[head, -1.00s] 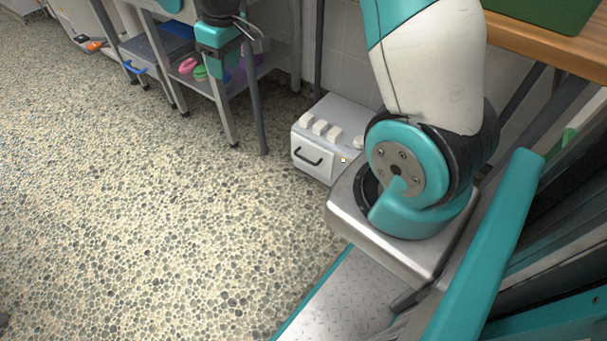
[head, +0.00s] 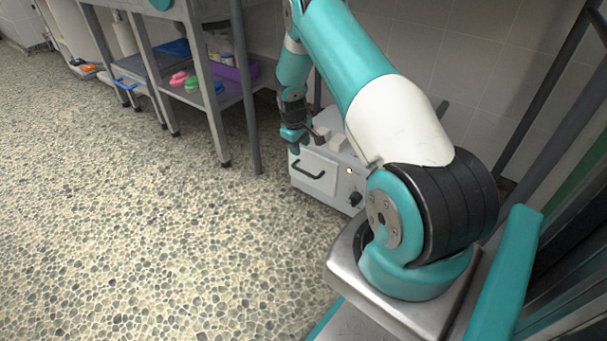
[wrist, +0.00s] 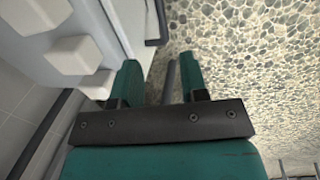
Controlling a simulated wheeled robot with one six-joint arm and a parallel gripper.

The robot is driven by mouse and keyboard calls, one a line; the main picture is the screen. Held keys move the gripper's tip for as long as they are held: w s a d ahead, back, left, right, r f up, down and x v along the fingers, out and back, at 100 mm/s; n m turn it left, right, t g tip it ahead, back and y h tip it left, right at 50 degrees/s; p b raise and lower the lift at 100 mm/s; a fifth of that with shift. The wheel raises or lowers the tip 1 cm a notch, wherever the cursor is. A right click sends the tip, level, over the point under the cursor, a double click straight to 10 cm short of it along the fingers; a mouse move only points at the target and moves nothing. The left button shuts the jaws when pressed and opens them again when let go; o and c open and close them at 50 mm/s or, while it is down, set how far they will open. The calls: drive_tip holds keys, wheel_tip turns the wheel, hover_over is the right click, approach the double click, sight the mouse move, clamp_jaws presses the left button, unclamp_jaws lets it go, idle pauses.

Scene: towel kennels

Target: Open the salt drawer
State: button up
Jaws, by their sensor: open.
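The salt drawer (head: 318,172) is the pale front panel with a black bar handle (head: 305,170) on a low white unit (head: 352,165) on the floor by the wall. The drawer looks closed. My gripper (head: 292,141) is at the unit's upper left front edge in the head view, above the handle and apart from it. In the wrist view my gripper's two teal fingers (wrist: 160,82) are spread, with no object clearly held. The white unit shows there at the left, with a dark piece (wrist: 158,22), probably the handle, ahead of the fingers.
White blocks (wrist: 72,56) stand on the unit's top, close to my fingers. A black knob (head: 355,199) is on its front. A metal table (head: 222,95) with a leg (head: 245,110) stands just left of the unit. The pebbled floor (head: 170,230) in front is clear.

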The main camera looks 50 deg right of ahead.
sight(304, 171)
drive_tip(key=f+b, duration=0.1)
drive_tip(key=f, duration=0.3)
drive_tip(key=d+f+b, duration=0.1)
drive_tip(key=f+b, duration=0.1)
drive_tip(key=f, duration=0.2)
drive_tip(key=d+f+b, duration=0.1)
drive_tip(key=f+b, duration=0.1)
drive_tip(key=f, duration=0.2)
drive_tip(key=shift+w, duration=0.1)
drive_tip(key=shift+c, duration=0.4)
clamp_jaws()
